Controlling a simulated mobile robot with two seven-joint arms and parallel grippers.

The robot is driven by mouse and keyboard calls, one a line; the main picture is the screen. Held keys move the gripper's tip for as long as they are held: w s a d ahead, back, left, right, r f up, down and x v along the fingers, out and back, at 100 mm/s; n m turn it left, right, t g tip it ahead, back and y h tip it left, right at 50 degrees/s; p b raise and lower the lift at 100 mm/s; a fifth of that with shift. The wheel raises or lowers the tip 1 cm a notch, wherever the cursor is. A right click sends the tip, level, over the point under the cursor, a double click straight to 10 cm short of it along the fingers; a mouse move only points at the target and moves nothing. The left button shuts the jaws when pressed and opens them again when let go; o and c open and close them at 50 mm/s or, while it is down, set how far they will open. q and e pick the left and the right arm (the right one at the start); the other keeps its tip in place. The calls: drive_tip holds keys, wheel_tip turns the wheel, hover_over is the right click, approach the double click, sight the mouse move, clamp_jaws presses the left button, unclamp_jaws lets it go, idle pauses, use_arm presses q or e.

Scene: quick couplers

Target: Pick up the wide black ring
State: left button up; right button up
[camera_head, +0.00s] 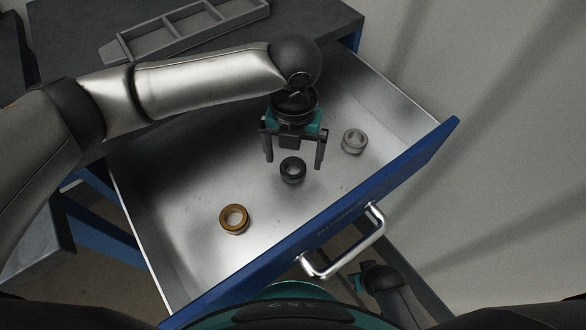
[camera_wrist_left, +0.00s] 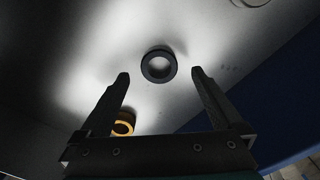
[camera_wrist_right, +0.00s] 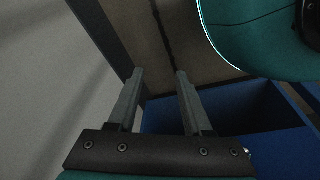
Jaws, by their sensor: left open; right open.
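The wide black ring (camera_head: 292,170) lies on the metal floor of the open drawer, near its middle. In the left wrist view the black ring (camera_wrist_left: 159,65) shows beyond and between the fingertips, with nothing touching it. My left gripper (camera_head: 293,165) is open and empty, pointing down over the drawer with its fingers to either side of the ring in the head view. The left wrist view shows the open fingers (camera_wrist_left: 160,73) too. My right gripper (camera_wrist_right: 157,72) is open and empty, low outside the drawer, beside the blue front.
An orange ring (camera_head: 234,218) lies left of the black one, and a grey ring (camera_head: 354,141) lies to its right. The blue drawer front (camera_head: 330,225) with its handle (camera_head: 350,250) bounds the near side. A grey divided tray (camera_head: 190,30) sits on the top behind.

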sight(293, 167)
use_arm(q)
drive_tip(key=shift+f+b, duration=0.65)
drive_tip(key=shift+f, duration=0.9)
use_arm(e)
drive_tip(key=shift+w+a+r, duration=0.2)
drive_tip(key=shift+w+r, duration=0.05)
drive_tip(key=shift+r, duration=0.25)
drive_tip(key=shift+w+a+r, duration=0.2)
drive_tip(key=shift+a+r, duration=0.05)
drive_tip(key=shift+r, duration=0.25)
drive_tip(key=shift+w+a+r, duration=0.2)
drive_tip(key=shift+w+r, duration=0.05)
drive_tip(key=shift+r, duration=0.25)
use_arm(q)
drive_tip(key=c, duration=1.5)
clamp_jaws()
drive_tip(key=shift+w+r, duration=0.1)
drive_tip(key=shift+r, duration=0.05)
